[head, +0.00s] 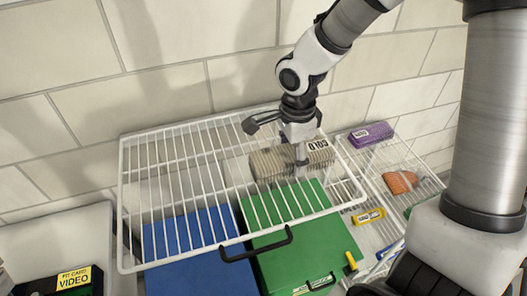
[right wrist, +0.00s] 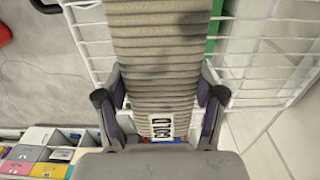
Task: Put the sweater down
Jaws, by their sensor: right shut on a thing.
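The sweater (head: 272,164) is a beige-grey ribbed, folded bundle with a white "COLD" label. In the head view it is at the back right part of the white wire shelf (head: 127,200). My right gripper (head: 301,150) comes down on it from above, near its labelled end. In the right wrist view the sweater (right wrist: 160,55) runs up between the two fingers of the right gripper (right wrist: 160,97), which is shut on its sides. I cannot tell whether its underside touches the wires. My left gripper is not in view.
Below the wire shelf are a blue box (head: 190,262) and a green box (head: 300,250). A lower rack to the right holds a purple item (head: 371,134) and an orange item (head: 400,182). A tiled wall (head: 160,110) stands behind. The shelf's left part is clear.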

